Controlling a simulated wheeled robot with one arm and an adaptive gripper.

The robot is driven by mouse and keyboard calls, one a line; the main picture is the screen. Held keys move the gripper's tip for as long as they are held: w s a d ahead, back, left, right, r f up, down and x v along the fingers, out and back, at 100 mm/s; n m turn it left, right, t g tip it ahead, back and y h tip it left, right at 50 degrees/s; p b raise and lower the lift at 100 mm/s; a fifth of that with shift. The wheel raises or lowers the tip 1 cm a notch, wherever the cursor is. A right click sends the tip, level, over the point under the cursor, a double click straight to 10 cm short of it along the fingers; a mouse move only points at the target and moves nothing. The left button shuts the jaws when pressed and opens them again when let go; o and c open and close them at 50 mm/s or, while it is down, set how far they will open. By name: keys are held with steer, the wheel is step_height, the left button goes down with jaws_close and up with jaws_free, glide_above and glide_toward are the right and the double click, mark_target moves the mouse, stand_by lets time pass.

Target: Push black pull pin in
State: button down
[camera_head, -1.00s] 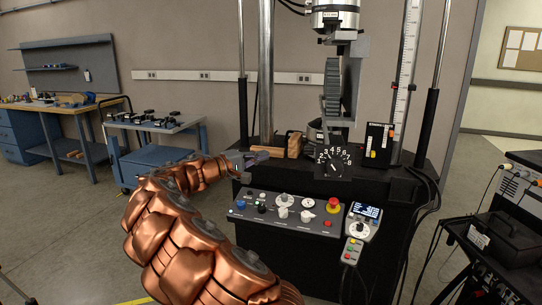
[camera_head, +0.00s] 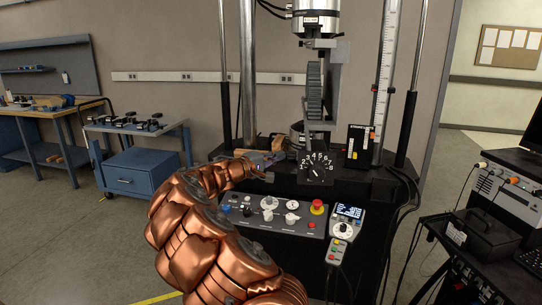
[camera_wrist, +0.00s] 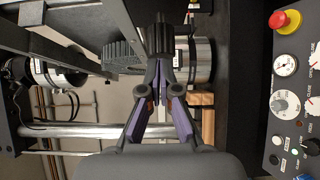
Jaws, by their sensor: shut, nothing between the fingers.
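My gripper (camera_head: 275,164) reaches over the front of the testing machine, just left of the black numbered dial plate (camera_head: 317,169). In the wrist view my gripper (camera_wrist: 160,72) has its purple-sided fingers drawn together, with nothing visible held.
The control panel (camera_head: 273,214) with a red stop button (camera_head: 317,207) lies below my gripper. A handheld controller (camera_head: 346,222) hangs to its right. A steel column (camera_head: 248,85) stands behind. A blue cart (camera_head: 140,165) stands at left and an equipment cart (camera_head: 490,220) at right.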

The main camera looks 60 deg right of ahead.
steer(key=shift+s+f, duration=0.1)
stand_by(0.3)
steer(key=shift+s+d+b, duration=0.6)
steer(key=shift+s+b, duration=0.3)
steer(key=shift+b, duration=0.35)
steer(key=shift+s, duration=0.1)
steer(key=w+a+b, duration=0.2)
steer(key=w+a, duration=0.4)
steer(key=a, duration=0.6)
steer(key=shift+w, duration=0.35)
